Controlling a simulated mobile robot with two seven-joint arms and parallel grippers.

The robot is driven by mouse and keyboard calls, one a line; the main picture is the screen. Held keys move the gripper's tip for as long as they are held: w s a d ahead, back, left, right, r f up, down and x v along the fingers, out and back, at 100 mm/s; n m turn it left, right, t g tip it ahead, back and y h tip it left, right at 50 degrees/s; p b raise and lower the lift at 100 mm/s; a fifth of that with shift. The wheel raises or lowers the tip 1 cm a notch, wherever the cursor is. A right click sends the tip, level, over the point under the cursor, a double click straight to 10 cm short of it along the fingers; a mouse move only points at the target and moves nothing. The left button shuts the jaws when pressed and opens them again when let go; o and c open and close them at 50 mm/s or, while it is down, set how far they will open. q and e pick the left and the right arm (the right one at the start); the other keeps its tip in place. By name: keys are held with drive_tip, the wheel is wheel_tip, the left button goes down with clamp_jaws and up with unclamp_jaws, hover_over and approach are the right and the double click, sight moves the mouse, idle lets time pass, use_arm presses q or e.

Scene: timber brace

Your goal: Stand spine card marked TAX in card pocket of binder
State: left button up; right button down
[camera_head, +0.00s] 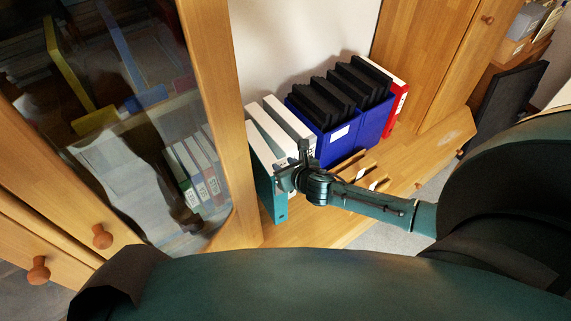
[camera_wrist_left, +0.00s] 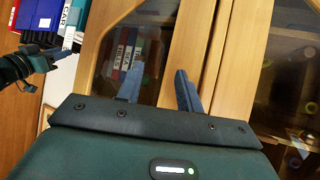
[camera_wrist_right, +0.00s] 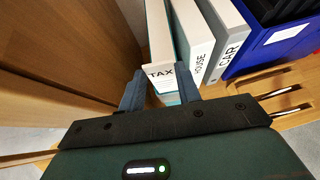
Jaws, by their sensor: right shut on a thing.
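The white spine card marked TAX (camera_wrist_right: 161,73) shows upright between the fingertips of my right gripper (camera_wrist_right: 160,92), at the front of the teal binder (camera_wrist_right: 158,30). My right gripper is shut on the card; it also shows in the head view (camera_head: 292,176), in front of the binder's spine. The teal binder (camera_head: 267,172) stands upright at the left end of the row. The lower card and the binder's pocket are largely hidden, so I cannot tell how far the card is in. My left gripper (camera_wrist_left: 158,86) is open and empty, facing the glass cabinet doors.
Binders marked HOUSE (camera_wrist_right: 197,62) and CAR (camera_wrist_right: 232,52) stand close right of the teal one. Blue file boxes (camera_head: 340,137) with black folders and a red binder (camera_head: 395,108) follow. A wooden cabinet door (camera_head: 222,90) rises close at the left. Slim objects (camera_head: 350,163) lie on the wooden top.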

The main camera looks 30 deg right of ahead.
drive_tip(key=shift+f, duration=0.45)
use_arm(q)
drive_tip(key=b, duration=0.1)
drive_tip(key=d+b, duration=0.1)
drive_tip(key=b, duration=0.1)
drive_tip(key=f+h+b, duration=0.1)
drive_tip(key=shift+w+d+m+t+b, duration=0.25)
drive_tip(key=shift+d+m+t+b, duration=0.05)
drive_tip(key=shift+d+b, duration=0.1)
use_arm(e)
wheel_tip(320, 180, down, 6)
drive_tip(key=shift+r, duration=0.25)
use_arm(q)
drive_tip(key=shift+r, duration=0.2)
use_arm(e)
drive_tip(key=c, duration=1.3)
unclamp_jaws()
use_arm(q)
drive_tip(key=shift+a+f, duration=0.1)
drive_tip(key=shift+f, duration=0.1)
use_arm(e)
drive_tip(key=o, duration=0.4)
